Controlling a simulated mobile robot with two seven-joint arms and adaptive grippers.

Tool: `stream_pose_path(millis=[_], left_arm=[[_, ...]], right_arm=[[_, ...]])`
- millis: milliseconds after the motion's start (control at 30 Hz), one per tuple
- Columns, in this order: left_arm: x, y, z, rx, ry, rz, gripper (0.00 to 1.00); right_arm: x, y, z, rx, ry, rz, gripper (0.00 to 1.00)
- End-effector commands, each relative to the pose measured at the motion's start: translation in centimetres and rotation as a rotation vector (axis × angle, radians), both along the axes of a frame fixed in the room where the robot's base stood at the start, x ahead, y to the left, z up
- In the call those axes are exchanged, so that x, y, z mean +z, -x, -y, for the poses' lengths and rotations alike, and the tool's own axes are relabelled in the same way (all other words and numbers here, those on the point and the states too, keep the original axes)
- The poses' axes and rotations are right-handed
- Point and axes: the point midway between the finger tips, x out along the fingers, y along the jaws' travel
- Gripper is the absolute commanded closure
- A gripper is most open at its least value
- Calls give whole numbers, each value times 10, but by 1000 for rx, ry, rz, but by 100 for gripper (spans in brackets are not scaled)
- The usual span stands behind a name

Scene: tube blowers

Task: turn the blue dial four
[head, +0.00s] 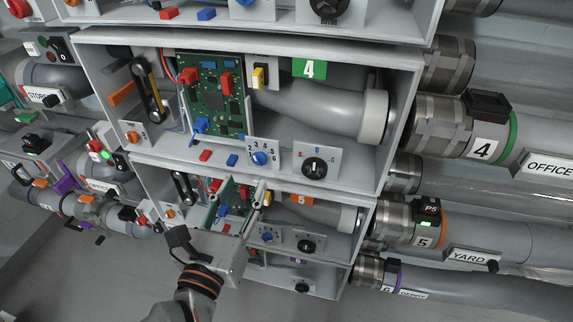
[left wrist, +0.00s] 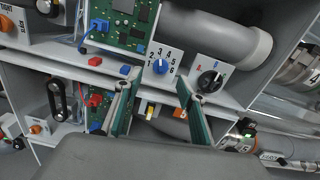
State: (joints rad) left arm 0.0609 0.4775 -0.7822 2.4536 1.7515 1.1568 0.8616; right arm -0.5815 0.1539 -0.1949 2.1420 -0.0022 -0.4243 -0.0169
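The blue dial (head: 260,158) sits on a white plate with numbers around it, on the front of the box with the green 4 label (head: 309,69). Its exact setting is too small to read. In the left wrist view the blue dial (left wrist: 160,66) shows ahead, with the plate's numbers 1 to 6 around it. My left gripper (head: 240,188) is open and empty, below the dial and apart from it. In the left wrist view its two fingers (left wrist: 157,82) stand wide apart, with the dial just beyond the gap between their tips.
A black dial (head: 314,167) on its own plate is right of the blue one. A green circuit board (head: 215,95) and a grey pipe (head: 320,108) fill the box. Loose red and blue blocks (head: 205,156) lie on its ledge. Box 5 (head: 301,199) is below, behind my gripper.

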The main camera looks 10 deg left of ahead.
Motion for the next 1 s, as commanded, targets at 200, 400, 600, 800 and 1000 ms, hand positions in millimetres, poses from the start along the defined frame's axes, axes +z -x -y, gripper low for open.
stream_pose_path(millis=[200, 400, 600, 800, 1000], left_arm=[[-4, -14, 2, -5, 35, -22, 60], [-4, -45, 3, -5, 32, -21, 60], [-5, -69, 4, -6, 31, -23, 60], [-5, -78, 4, -5, 31, -24, 60], [-5, -78, 4, -5, 31, -24, 60]], right_arm=[[0, 1, -1, 1, -1, -2, 60], [0, 3, -4, 3, -6, -6, 60], [-3, 5, -4, 1, -7, -10, 60], [-4, 5, -4, 0, -6, -12, 60], [-4, 5, -3, -2, -5, -11, 60]])
